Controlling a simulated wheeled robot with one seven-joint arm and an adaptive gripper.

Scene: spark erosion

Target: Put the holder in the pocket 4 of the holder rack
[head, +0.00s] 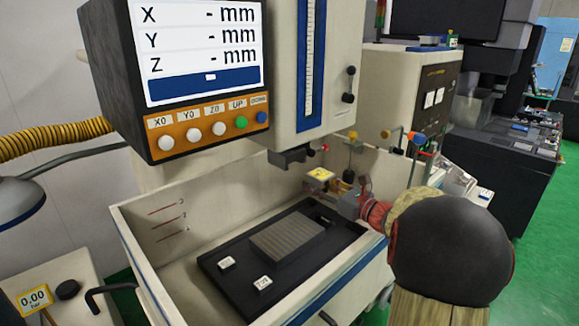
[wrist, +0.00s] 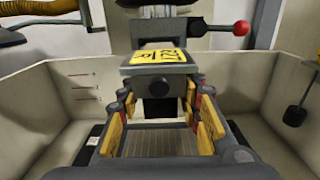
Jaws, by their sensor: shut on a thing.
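The holder (wrist: 157,58) is a grey block with a yellow, black-marked label on top. It lies across the far ends of my gripper's fingers (wrist: 160,102), which have yellow pads and are closed on it. In the head view the holder's yellow label (head: 320,174) shows just left of my gripper (head: 337,190), above the machine tank. The holder is close to the machine's spindle chuck (wrist: 158,27); I cannot tell whether they touch. The chuck also shows in the head view (head: 288,157). I cannot make out a holder rack with numbered pockets in either view.
Below is an open tank (head: 165,262) with a black base plate (head: 222,282), a grey grooved block (head: 288,241) and two small white labelled pieces. A lever with a red ball (wrist: 241,28) sticks out right of the chuck. The display box (head: 200,75) hangs at upper left.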

